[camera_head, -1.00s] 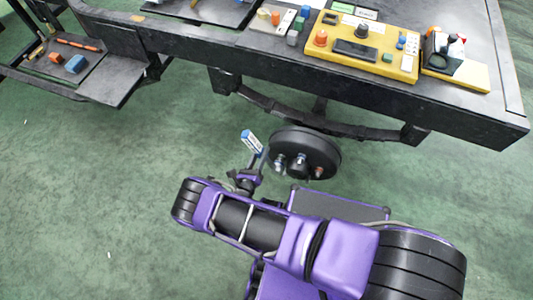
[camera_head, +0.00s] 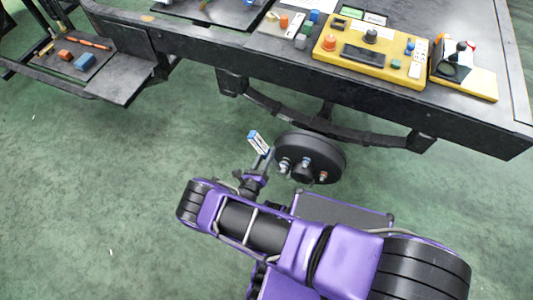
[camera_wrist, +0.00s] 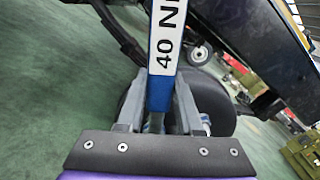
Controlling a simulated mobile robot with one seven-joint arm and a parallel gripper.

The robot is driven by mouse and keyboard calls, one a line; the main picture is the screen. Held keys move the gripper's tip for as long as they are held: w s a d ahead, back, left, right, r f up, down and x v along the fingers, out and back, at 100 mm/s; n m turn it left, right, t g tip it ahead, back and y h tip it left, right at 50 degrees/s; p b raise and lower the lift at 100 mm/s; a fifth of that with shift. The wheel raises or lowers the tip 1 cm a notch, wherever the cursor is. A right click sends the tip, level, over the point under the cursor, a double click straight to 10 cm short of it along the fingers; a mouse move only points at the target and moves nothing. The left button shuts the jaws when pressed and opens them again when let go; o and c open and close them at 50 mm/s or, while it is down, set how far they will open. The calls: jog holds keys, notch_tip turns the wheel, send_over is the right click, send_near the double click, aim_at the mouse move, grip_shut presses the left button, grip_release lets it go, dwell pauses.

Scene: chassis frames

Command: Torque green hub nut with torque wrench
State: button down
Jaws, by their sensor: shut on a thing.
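The torque wrench (camera_head: 259,143) has a blue body with a white label. In the wrist view the wrench (camera_wrist: 166,45) reads "40 N", and its lower shaft runs down between the fingers. My gripper (camera_wrist: 158,112) is shut on it; in the head view my gripper (camera_head: 253,177) is small and partly hidden by my arm. The dark round wheel hub (camera_head: 322,150) is just right of the wrench, with several light metal studs or nuts on its face. I cannot make out which nut is green, nor whether the wrench touches one.
The black chassis frame (camera_head: 180,45) spans the top, with a curved bar (camera_head: 350,132) just above the hub. A yellow panel (camera_head: 390,68) with knobs and buttons lies on it. A side shelf (camera_head: 90,65) holds small blocks. The green floor at left is clear.

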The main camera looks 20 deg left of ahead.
jog(key=shift+w, duration=1)
dwell(1.9)
jog(key=shift+d+r, duration=0.1)
jog(key=shift+s+d+r+m+p, duration=0.1)
jog(key=shift+d+r+m+p, duration=0.15)
jog(key=shift+d+m+p, duration=0.3)
jog(key=shift+d+r+m+p, duration=0.25)
jog(key=shift+d+m+p, duration=0.15)
jog(key=shift+d+m, duration=0.35)
jog(key=shift+m, duration=0.1)
jog(key=shift+s+d+r+m+p, duration=0.1)
jog(key=shift+d+m+p, duration=0.5)
jog(key=shift+d, duration=0.1)
